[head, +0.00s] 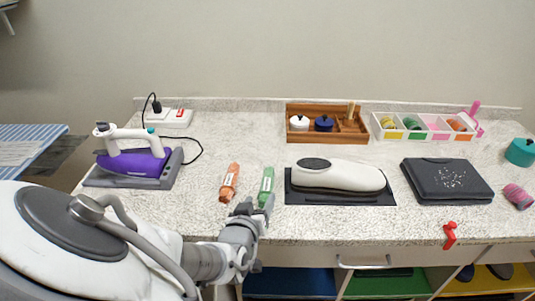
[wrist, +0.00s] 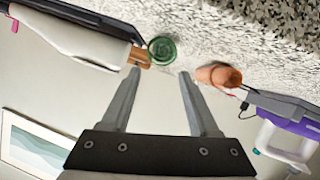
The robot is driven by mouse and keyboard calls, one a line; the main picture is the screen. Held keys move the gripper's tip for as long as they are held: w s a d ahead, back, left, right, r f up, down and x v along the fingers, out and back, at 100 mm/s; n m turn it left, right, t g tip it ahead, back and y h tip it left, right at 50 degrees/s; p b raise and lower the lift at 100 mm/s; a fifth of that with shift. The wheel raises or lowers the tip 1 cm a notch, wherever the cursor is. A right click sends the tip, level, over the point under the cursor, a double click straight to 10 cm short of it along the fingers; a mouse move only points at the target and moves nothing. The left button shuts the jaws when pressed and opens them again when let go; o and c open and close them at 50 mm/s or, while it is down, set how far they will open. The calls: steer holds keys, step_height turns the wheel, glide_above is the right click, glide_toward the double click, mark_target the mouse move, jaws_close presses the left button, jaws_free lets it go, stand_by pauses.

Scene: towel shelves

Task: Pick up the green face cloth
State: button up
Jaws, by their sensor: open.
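The green face cloth (head: 266,182) appears to be a green roll with a white label, lying on the speckled counter. Its round end (wrist: 162,50) shows in the wrist view, just beyond the gap between my fingertips. My gripper (head: 257,206) is close to the near end of the roll in the head view. In the wrist view my gripper (wrist: 160,72) is open, with nothing between its fingers. The exact distance to the cloth is hard to tell.
An orange roll (head: 229,182) lies just left of the green one. A white iron on a black pad (head: 340,199) is close on the right. A purple iron (head: 133,162) stands left. A wooden tray (head: 294,137) and a divided tray (head: 389,134) with small rolls stand behind.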

mark_target(264, 192)
steer(key=b+x, duration=0.2)
steer(key=x, duration=0.6)
steer(key=shift+w+f, duration=0.25)
steer(key=shift+w, duration=0.05)
jaws_close()
steer(key=shift+r, duration=0.1)
